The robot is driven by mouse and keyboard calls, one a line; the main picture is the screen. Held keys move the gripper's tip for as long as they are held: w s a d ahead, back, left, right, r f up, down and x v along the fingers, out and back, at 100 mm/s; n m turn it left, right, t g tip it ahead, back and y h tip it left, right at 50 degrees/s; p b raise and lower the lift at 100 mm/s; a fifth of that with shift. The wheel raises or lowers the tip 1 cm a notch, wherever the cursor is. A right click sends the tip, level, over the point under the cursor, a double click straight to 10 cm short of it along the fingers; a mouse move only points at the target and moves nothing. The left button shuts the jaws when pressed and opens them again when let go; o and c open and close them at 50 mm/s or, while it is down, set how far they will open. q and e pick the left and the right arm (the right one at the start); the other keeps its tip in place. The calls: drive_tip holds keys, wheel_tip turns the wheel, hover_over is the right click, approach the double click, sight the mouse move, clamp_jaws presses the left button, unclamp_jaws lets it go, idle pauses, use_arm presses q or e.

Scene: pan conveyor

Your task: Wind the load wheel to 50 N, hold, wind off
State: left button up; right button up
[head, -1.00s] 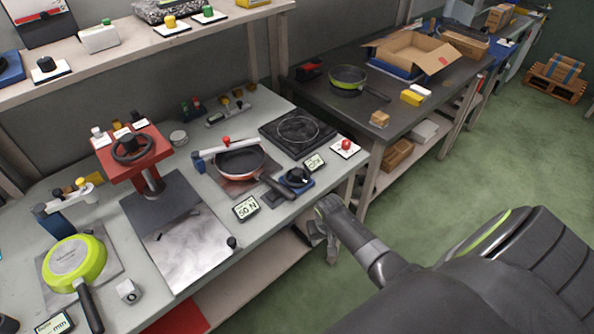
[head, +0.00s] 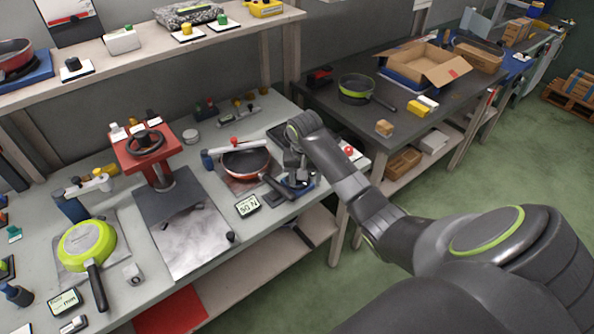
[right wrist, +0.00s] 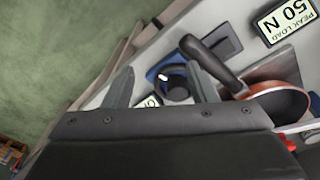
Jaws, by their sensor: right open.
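The load wheel (head: 299,180), small and black on a blue base, stands near the bench's front edge, partly hidden by my right gripper (head: 291,165). In the right wrist view the wheel (right wrist: 175,87) shows with a pale mark on top, between and beyond the open fingers of the gripper (right wrist: 160,70). The gripper is empty and I see no clear contact. The red pan (head: 243,161) sits beside the wheel, its black handle reaching toward it. A sign (head: 247,206) reads "50 N"; in the right wrist view the sign (right wrist: 287,20) reads "PEAK LOAD 50 N". A second display (right wrist: 150,101) is mostly hidden.
A red press (head: 160,160) with a black handwheel stands left of the pan. A green pan (head: 86,245) lies farther left. A red button (head: 348,151) on a white plate is right of my gripper. A dark table (head: 330,95) with an open carton (head: 425,62) stands behind.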

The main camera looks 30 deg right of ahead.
drive_tip(key=w+d+r+m, duration=0.1)
drive_tip(key=w+r+m, duration=0.1)
drive_tip(key=w+r, duration=0.3)
drive_tip(key=w+d+r+m, duration=0.1)
drive_tip(key=w+r, duration=0.1)
drive_tip(key=r, duration=0.6)
drive_tip(key=shift+g+y, duration=0.3)
drive_tip(key=shift+g, duration=0.1)
wheel_tip(320, 180, down, 12)
drive_tip(key=b, duration=1.1)
drive_tip(key=shift+r, duration=0.2)
wheel_tip(320, 180, down, 4)
drive_tip(key=shift+f, duration=0.25)
drive_tip(key=shift+s+f, duration=0.1)
drive_tip(key=shift+f, duration=0.55)
